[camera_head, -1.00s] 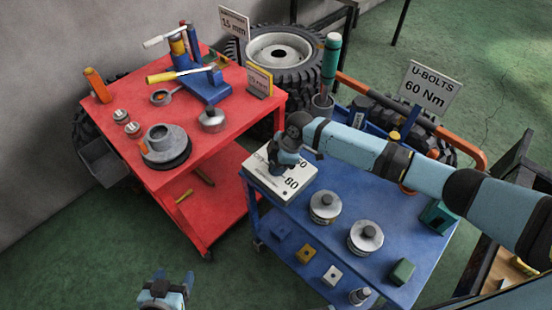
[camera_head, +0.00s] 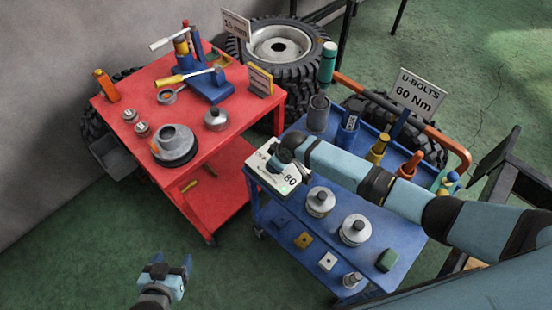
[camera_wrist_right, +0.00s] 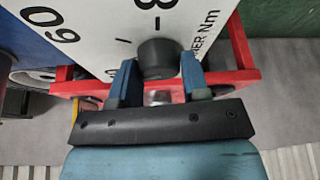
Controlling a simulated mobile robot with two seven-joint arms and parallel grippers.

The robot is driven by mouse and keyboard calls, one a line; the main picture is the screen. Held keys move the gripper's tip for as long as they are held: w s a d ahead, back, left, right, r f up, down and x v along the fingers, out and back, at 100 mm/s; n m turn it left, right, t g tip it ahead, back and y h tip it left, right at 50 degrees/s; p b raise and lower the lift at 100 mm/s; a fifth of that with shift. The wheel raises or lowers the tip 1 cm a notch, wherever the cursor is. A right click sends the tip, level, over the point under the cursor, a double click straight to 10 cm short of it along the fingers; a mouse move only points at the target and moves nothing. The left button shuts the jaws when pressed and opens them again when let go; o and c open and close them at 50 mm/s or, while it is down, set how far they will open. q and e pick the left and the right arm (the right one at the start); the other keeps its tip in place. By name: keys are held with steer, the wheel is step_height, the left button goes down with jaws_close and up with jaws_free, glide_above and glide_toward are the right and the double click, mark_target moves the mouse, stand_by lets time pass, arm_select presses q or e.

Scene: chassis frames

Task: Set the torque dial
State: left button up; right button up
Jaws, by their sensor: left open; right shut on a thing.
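The torque dial is a white box (camera_head: 262,165) with black numbers, on the near left corner of the blue cart. Its face (camera_wrist_right: 100,25) in the right wrist view shows a 60 at left, part of an 8 at the top and "Nm" at right. My right gripper (camera_head: 276,162) is shut on the dark round knob (camera_wrist_right: 156,57), one finger on each side. I see no pointer; the gripper hides part of the face. A small green spot shows at the box's near edge. A sign (camera_head: 417,93) reads "U-BOLTS 60 Nm". My left gripper (camera_head: 172,270) is open and empty, low over the floor.
The blue cart (camera_head: 335,205) carries silver knobbed weights (camera_head: 355,229), small blocks and upright tools (camera_head: 377,148). A red cart (camera_head: 225,150) with a blue press (camera_head: 209,86) and metal parts stands left. Tyres (camera_head: 282,52) stand behind. Floor around my left gripper is clear.

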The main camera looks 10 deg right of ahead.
steer(key=shift+m, duration=0.3)
steer(key=o, duration=0.9)
steer(key=v, duration=1.4)
steer(key=shift+s+f+b, duration=0.1)
steer(key=shift+b, duration=0.25)
steer(key=shift+s+a+f, duration=0.1)
steer(key=shift+a, duration=0.05)
